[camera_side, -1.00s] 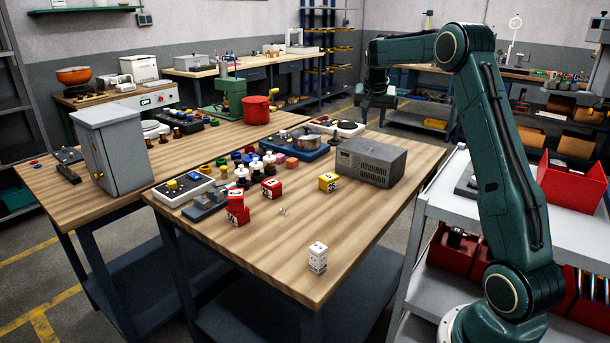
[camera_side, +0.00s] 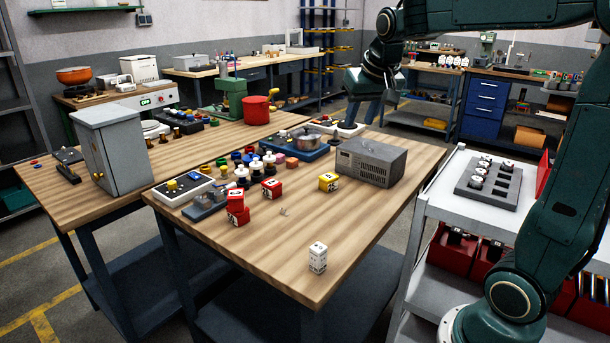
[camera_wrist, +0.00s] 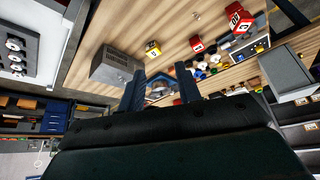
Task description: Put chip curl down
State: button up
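The chip curl is a tiny pale curl (camera_side: 283,212) lying on the wooden bench top, in front of the red cubes. In the wrist view a small speck (camera_wrist: 196,15) on the wood is probably it. My gripper (camera_side: 362,110) hangs in the air beyond the bench's far side, behind the grey box, well away from the curl. In the wrist view its two dark blue fingers (camera_wrist: 159,68) stand apart.
A grey box (camera_side: 370,161), a yellow cube (camera_side: 328,181), red cubes (camera_side: 237,205) and a white block (camera_side: 317,257) stand on the bench (camera_side: 345,225). A trolley (camera_side: 460,230) with a grey tray (camera_side: 510,188) is to the right. The front middle of the bench is clear.

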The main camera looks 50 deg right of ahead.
jog(key=s+a+f+n+y, duration=0.1)
jog(key=s+a+f+n, duration=0.2)
jog(key=s+a, duration=0.4)
jog(key=s+a+f+n+t+y, duration=0.1)
jog(key=s+a+f+n+y, duration=0.1)
jog(key=s+a, duration=0.6)
jog(key=s+f+n, duration=0.1)
jog(key=s, duration=0.2)
jog(key=shift+f+n, duration=0.2)
jog(key=shift+n, duration=0.1)
